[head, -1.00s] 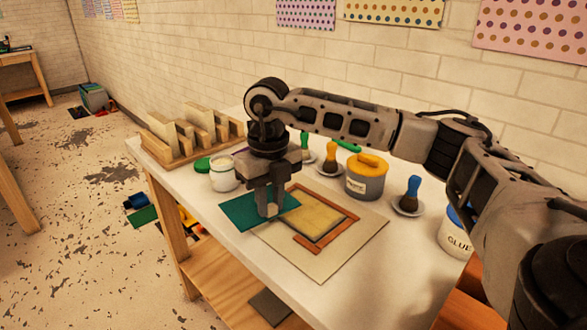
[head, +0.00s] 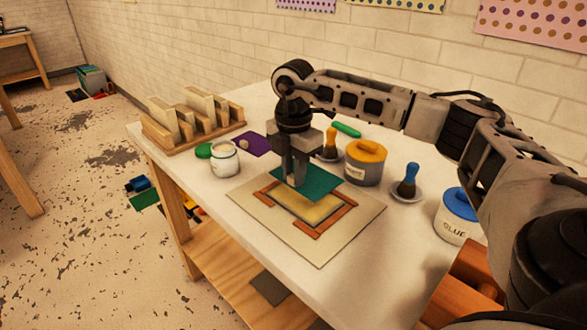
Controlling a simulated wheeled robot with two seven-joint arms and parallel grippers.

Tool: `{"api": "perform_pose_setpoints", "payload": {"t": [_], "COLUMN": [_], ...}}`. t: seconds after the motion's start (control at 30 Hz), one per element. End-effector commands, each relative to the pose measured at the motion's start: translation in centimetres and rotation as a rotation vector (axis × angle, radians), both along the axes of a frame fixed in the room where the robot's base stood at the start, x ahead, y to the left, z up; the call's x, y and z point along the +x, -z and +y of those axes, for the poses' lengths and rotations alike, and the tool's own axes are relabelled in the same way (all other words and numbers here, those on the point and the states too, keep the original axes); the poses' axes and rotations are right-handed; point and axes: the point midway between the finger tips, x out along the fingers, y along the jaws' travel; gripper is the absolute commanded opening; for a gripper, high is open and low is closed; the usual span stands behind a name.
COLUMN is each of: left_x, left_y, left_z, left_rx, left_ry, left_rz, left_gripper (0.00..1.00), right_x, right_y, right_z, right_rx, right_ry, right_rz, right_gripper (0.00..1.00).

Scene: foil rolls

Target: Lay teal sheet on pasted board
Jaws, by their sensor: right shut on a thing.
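My right gripper (head: 293,180) is shut on the teal sheet (head: 320,181), pointing down over the back part of the cream board (head: 280,226). The sheet overlaps the back of a yellowish pasted area (head: 320,213) framed by orange-brown strips (head: 322,229). The front part of that area shows bare. Whether the sheet touches the board or hovers just above it, I cannot tell. My left gripper is not in view.
Left of the gripper are an open white jar (head: 225,160), a purple sheet (head: 252,144) and a wooden rack (head: 190,128). Behind and right are a yellow-lidded tub (head: 366,164), brushes on dishes, including a blue-handled brush (head: 408,182), and a glue pot (head: 457,217). The front tabletop is clear.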

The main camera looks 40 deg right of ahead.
Motion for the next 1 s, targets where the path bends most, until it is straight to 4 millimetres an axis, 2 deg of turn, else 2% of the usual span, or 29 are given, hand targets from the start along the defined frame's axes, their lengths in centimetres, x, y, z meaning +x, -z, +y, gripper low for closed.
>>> {"api": "perform_pose_setpoints", "payload": {"t": [0.03,0.2,0.5,1.0], "left_x": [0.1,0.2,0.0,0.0], "left_y": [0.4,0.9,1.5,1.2], "left_z": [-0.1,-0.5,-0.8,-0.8], "left_rx": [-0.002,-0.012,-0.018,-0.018], "left_ry": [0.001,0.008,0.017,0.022], "left_rz": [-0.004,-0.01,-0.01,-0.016], "left_gripper": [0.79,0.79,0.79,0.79], "right_x": [0.0,0.0,0.0,0.0], "right_y": [0.8,2.5,4.9,5.2], "right_z": [0.0,0.0,0.0,0.0], "right_rx": [0.0,0.0,0.001,0.0], "right_ry": [-0.001,-0.002,-0.003,-0.003], "right_rz": [0.0,-0.001,0.0,-0.001], "right_gripper": [0.0,0.0,0.0,0.0]}}
